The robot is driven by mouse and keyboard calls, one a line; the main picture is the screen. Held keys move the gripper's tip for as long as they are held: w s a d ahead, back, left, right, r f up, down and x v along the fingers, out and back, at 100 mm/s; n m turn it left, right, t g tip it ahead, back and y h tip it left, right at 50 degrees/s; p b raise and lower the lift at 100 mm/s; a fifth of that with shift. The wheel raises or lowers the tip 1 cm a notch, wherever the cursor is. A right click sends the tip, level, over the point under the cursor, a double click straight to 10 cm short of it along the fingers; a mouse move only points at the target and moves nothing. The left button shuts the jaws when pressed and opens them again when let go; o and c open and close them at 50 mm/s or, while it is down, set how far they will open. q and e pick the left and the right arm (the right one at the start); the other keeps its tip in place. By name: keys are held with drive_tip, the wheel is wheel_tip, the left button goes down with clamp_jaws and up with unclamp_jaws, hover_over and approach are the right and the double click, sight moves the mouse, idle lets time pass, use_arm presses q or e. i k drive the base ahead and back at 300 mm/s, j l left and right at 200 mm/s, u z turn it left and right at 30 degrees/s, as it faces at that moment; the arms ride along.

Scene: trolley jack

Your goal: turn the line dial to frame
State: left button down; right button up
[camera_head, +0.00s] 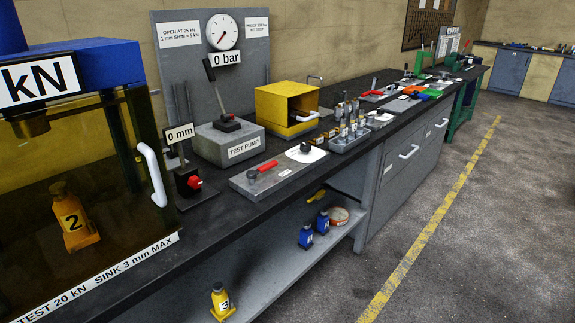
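A dial with a black knob (305,147) on a round white face (308,155) sits on a grey plate (268,182) on the bench. It looks like the line dial, but its markings are too small to read, so I cannot tell where it points. A red-handled lever (267,166) lies on the same plate, left of the dial. The press frame (160,175) with a blue top and white handle stands at the left, holding a yellow jack marked 2 (72,219) behind its dark guard. Neither of my grippers is in view.
The test pump (228,143) with an upright lever stands behind the plate, under a gauge (223,32) labelled 0 bar. A yellow box (287,109) and a tray of small parts (350,135) stand nearby. The floor right is clear.

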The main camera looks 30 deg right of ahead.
sight(304, 147)
drive_tip(key=i+l, duration=0.2)
drive_tip(key=l, duration=0.2)
drive_tip(key=i+l, duration=0.2)
drive_tip(key=l, duration=0.2)
drive_tip(key=i+l, duration=0.2)
drive_tip(key=l, duration=0.2)
drive_tip(key=i+l+z, duration=0.1)
drive_tip(key=l, duration=0.3)
drive_tip(key=i, duration=0.1)
